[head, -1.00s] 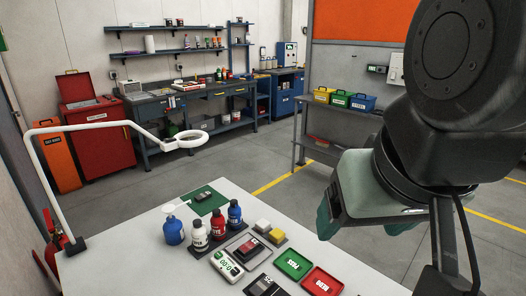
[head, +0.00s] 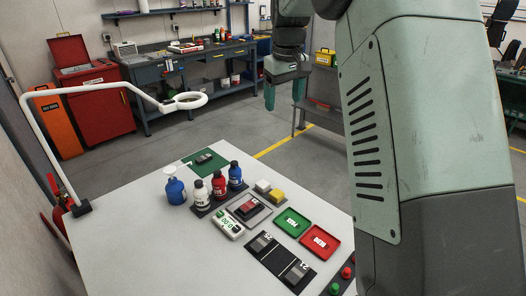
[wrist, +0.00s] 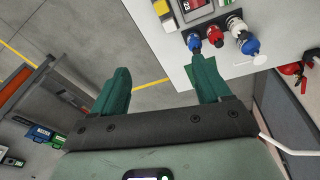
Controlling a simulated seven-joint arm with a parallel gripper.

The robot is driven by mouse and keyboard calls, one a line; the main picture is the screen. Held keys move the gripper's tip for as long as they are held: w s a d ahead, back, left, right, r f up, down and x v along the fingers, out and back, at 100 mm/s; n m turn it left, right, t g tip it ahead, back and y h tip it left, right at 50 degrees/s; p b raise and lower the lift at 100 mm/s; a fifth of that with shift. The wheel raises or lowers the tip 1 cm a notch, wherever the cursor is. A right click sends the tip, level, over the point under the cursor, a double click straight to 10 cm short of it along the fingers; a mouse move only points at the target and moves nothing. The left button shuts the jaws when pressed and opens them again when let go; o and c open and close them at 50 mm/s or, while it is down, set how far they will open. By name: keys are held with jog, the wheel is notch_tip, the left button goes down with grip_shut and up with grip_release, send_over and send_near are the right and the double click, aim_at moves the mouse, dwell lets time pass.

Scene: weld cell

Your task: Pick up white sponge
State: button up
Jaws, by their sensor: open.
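The white sponge (head: 262,186) lies on the table, just behind and left of the yellow sponge (head: 277,195) and to the right of the bottles. In the wrist view the white sponge (wrist: 168,23) shows near the top edge, beyond the fingertips, with the yellow sponge (wrist: 161,7) above it. My gripper (head: 284,92) is high up past the table's far edge, fingers pointing down, open and empty. In the wrist view my gripper (wrist: 163,70) has its two green fingers wide apart, with floor and table edge between them.
Several bottles (head: 219,185) stand close left of the sponges. Green tray (head: 291,224) and red tray (head: 320,241) lie nearer, with a meter (head: 229,224) and a dark mat. A white lamp arm (head: 100,90) rises at left. My arm hides the right side.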

jog(key=w+a+f+n+g, duration=0.1)
jog(key=w+f, duration=0.3)
jog(key=f, duration=0.3)
jog(key=w+a+f+n, duration=0.1)
jog(key=w+a+f, duration=0.15)
jog(key=f, duration=0.35)
jog(key=n+g, duration=0.1)
send_over(265, 184)
jog(key=f, duration=1.8)
jog(key=shift+d, duration=0.2)
jog(key=shift+s+a+f, duration=0.1)
jog(key=shift+a+f, duration=0.05)
jog(key=shift+f, duration=1.35)
jog(key=shift+a+f, duration=0.15)
jog(key=shift+f, duration=1.3)
jog(key=shift+c, duration=0.2)
jog(key=c, duration=1.2)
notch_tip(265, 184, up, 10)
jog(key=shift+r, duration=0.1)
